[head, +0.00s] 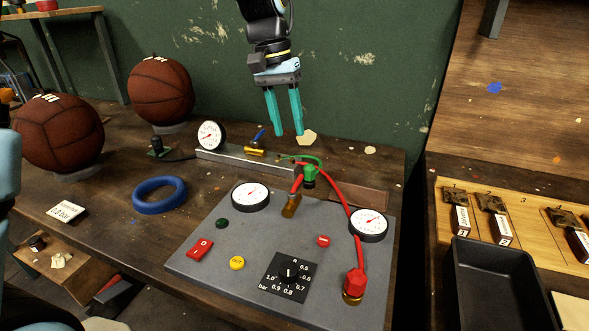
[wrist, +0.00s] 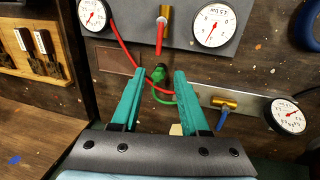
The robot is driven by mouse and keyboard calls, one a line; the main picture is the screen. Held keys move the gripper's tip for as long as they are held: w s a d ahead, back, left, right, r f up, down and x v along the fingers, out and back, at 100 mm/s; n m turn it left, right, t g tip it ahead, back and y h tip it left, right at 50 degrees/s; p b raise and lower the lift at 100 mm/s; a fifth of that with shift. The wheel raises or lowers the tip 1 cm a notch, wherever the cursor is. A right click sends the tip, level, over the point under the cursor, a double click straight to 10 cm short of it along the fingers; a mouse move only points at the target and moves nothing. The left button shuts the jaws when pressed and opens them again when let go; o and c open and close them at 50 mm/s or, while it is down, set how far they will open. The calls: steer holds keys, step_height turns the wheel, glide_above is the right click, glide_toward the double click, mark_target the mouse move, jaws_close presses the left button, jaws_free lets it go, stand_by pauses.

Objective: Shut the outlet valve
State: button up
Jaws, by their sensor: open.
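A small brass valve (head: 255,151) with a blue lever (head: 260,134) sits by the grey metal bar at the back of the bench. In the wrist view the brass valve (wrist: 225,102) lies to the right of my fingers, and its blue lever (wrist: 221,121) sticks out across the brass body. No label on it is readable. My gripper (head: 288,133) points down with teal fingers apart and empty, right of the lever in the head view. In the wrist view the gripper (wrist: 157,76) has a green fitting (wrist: 158,75) showing between its fingertips.
A grey panel (head: 215,260) carries gauges, a dial, buttons and a red hose (head: 340,195). A gauge (head: 210,135) stands at the bar's left end. Basketballs (head: 160,90) and a blue ring (head: 159,195) are left. A green wall (head: 350,60) rises behind.

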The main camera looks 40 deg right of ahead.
mark_target(300, 176)
steer(key=f, duration=0.3)
steer(key=s+d+f+p, duration=0.1)
steer(key=f, duration=0.3)
steer(key=s+f+p, duration=0.1)
steer(key=f, duration=0.2)
steer(key=shift+d+f, duration=0.15)
steer(key=shift+f, duration=0.1)
jaws_close()
